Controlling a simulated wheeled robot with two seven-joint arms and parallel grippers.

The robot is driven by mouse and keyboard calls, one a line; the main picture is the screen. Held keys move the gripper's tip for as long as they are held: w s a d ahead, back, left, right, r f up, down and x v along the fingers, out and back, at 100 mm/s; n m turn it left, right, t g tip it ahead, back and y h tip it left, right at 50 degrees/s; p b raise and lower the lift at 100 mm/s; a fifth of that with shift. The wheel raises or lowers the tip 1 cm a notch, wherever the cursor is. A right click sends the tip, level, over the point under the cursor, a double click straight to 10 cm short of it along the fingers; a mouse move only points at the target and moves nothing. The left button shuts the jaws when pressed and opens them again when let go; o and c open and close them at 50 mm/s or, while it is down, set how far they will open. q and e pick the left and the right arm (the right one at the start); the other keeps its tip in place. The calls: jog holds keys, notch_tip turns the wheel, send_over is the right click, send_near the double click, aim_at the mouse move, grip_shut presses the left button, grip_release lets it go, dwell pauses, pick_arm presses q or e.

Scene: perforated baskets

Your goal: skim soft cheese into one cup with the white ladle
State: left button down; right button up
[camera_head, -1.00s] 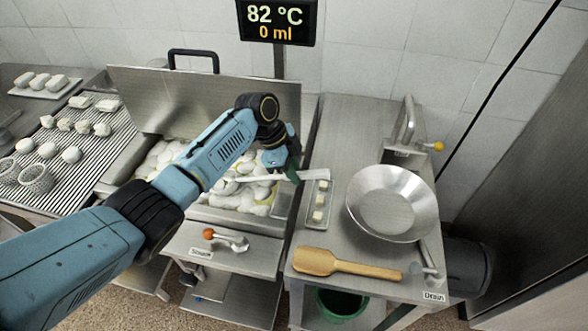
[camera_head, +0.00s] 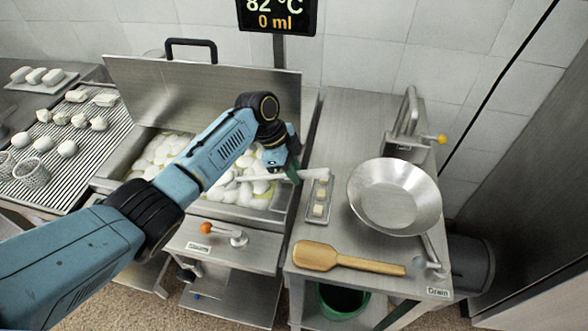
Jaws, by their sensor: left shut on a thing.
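My left gripper (camera_head: 286,168) is shut on the white ladle (camera_head: 310,174), over the right part of the steel vat (camera_head: 262,216). The ladle's pale handle sticks out to the right over the vat's edge. Its other end points left, low over the white cheese pieces (camera_head: 228,190); I cannot tell whether it touches them. My arm hides part of the vat. A perforated cup (camera_head: 31,173) stands on the ribbed drain table at the far left, with another cup (camera_head: 5,163) partly cut off by the picture edge. My right gripper is not in view.
Several cheese lumps lie on the ribbed table (camera_head: 90,147). The vat's raised lid (camera_head: 200,95) stands behind it. On the right table are a narrow tray (camera_head: 318,196), a wide steel pan (camera_head: 396,197) and a wooden paddle (camera_head: 350,260). An orange-knobbed valve (camera_head: 225,233) sits in front.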

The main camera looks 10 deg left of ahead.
pick_arm(q)
notch_tip(320, 180, up, 15)
jog(key=y+p, duration=0.2)
jog(key=p, duration=1.1)
jog(key=shift+r+p, duration=0.2)
jog(key=shift+p, duration=0.1)
dwell(0.4)
